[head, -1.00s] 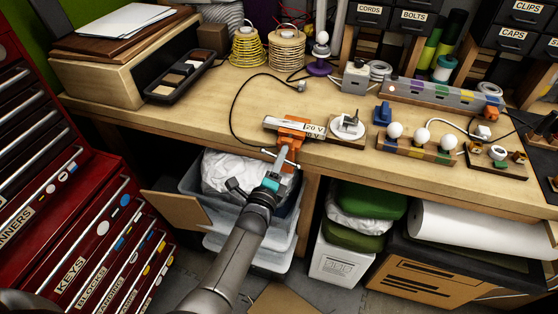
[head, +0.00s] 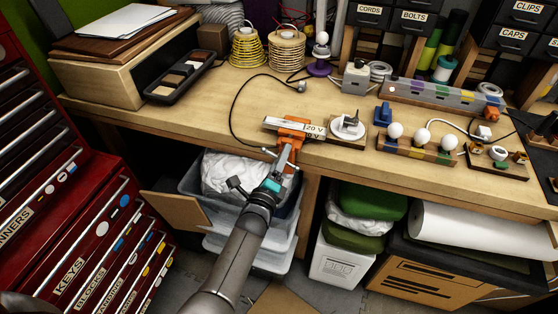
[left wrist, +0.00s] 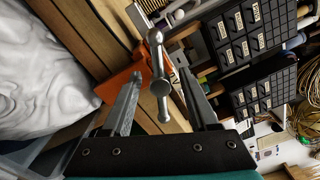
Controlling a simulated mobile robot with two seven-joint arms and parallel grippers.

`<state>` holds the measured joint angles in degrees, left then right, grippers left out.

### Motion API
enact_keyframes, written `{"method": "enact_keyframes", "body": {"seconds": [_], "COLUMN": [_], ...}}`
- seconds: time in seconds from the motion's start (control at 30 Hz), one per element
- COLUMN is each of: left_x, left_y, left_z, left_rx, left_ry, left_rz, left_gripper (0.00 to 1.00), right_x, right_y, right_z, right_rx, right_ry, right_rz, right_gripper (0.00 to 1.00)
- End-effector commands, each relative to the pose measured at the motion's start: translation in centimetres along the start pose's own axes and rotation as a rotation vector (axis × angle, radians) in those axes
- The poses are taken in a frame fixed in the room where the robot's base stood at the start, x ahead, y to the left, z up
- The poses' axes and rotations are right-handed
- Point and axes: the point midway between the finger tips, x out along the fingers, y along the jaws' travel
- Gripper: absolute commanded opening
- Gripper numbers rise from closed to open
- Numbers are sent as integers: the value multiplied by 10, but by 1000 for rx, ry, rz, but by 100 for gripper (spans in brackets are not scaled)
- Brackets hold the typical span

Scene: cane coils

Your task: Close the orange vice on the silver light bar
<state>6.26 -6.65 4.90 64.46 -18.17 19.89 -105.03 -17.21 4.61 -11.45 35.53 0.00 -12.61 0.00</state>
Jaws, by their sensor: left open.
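The orange vice (head: 295,131) is clamped at the front edge of the workbench. The silver light bar (head: 279,124), marked "20 V", lies across its top; whether the jaws touch it is unclear. My left gripper (head: 284,157) is open at the vice's front, just below the bench edge. In the left wrist view, the vice's silver handle (left wrist: 157,62), a cross bar with ball ends on a screw, shows between the open fingers of my left gripper (left wrist: 160,88), apparently not gripped. The orange vice body (left wrist: 120,86) is partly hidden behind the left finger. My right gripper is out of view.
A black cable (head: 233,112) loops left of the vice. A white round fitting on a board (head: 347,127) stands close on its right, then a wooden bar with white bulbs (head: 417,148). Below are a plastic bin (head: 196,181) and a red drawer cabinet (head: 85,215).

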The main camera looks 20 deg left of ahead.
Motion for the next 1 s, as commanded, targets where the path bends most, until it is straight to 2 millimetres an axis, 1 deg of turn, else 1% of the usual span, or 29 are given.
{"method": "enact_keyframes", "body": {"seconds": [0.17,0.4,0.7,0.83,1.0], "left_x": [-4,-28,-58,-64,-65], "left_y": [-1,-2,-1,-1,0], "left_z": [0,1,0,0,0], "left_rx": [0,0,-2,-1,-1], "left_ry": [0,0,0,-1,-1], "left_rz": [0,0,1,-1,-1], "left_gripper": [60,60,60,60,60], "right_x": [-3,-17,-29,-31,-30], "right_y": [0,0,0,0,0], "right_z": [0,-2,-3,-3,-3], "right_rx": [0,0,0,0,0], "right_ry": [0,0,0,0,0], "right_rz": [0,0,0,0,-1], "right_gripper": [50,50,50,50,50]}}
